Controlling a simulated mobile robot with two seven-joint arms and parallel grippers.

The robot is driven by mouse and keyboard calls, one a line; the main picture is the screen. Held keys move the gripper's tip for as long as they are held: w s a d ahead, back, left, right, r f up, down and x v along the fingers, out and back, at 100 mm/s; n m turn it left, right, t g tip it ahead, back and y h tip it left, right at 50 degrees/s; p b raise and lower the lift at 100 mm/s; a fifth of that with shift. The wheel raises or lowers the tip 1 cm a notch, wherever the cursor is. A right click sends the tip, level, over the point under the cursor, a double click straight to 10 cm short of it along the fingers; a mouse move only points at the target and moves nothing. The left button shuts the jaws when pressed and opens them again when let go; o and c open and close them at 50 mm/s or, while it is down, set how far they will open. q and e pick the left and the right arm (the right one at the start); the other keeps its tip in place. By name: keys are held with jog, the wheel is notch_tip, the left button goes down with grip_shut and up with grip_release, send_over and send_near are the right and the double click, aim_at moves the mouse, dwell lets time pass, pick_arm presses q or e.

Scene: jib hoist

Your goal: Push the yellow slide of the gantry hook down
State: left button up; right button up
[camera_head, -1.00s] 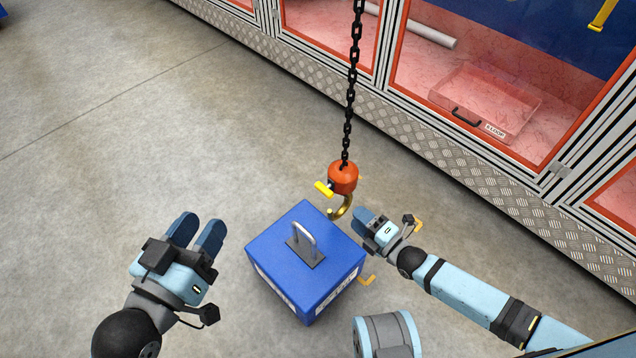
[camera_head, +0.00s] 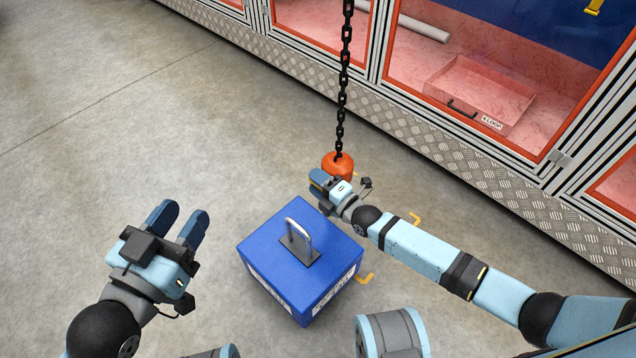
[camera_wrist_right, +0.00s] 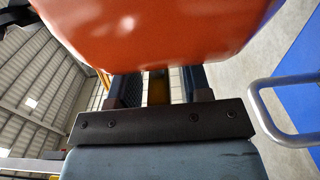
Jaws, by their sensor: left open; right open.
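The gantry hook's orange body (camera_head: 338,163) hangs from a black chain (camera_head: 343,90). Its lower part is hidden behind my right gripper (camera_head: 317,183), which is right at the hook, just below the orange body. In the right wrist view the orange body (camera_wrist_right: 150,30) fills the top, close above the fingers. A dull yellow piece (camera_wrist_right: 157,88) shows between the two open fingers; I cannot tell whether it is the slide or the hook's metal, or whether the fingers touch it. My left gripper (camera_head: 182,220) is open and empty, left of the blue box.
A blue box (camera_head: 290,275) with a metal handle (camera_head: 297,238) stands on the floor below the hook. The handle also shows in the right wrist view (camera_wrist_right: 262,115). A glazed cabinet (camera_head: 450,80) with orange frames stands behind. The floor at left is clear.

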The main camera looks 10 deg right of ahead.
grip_shut()
notch_tip(320, 180, down, 3)
jog(key=shift+f+b, duration=0.2)
jog(key=shift+b, duration=0.35)
jog(key=shift+c, duration=0.5)
grip_release()
jog(key=shift+s, duration=0.1)
pick_arm(q)
jog(key=shift+w+a+m+t, duration=0.15)
jog(key=shift+w+m+t, duration=0.05)
jog(key=shift+m+t, duration=0.1)
pick_arm(e)
jog(key=shift+o, duration=0.5)
jog(key=shift+d, duration=0.1)
pick_arm(q)
jog(key=s+n+p, duration=0.1)
jog(key=p, duration=0.1)
jog(key=s+d+r+n+g+p, duration=0.1)
jog(key=n+p, duration=0.1)
jog(key=p, duration=0.1)
jog(key=shift+d, duration=0.15)
pick_arm(e)
jog(key=v, duration=1.3)
jog(key=shift+s, duration=0.35)
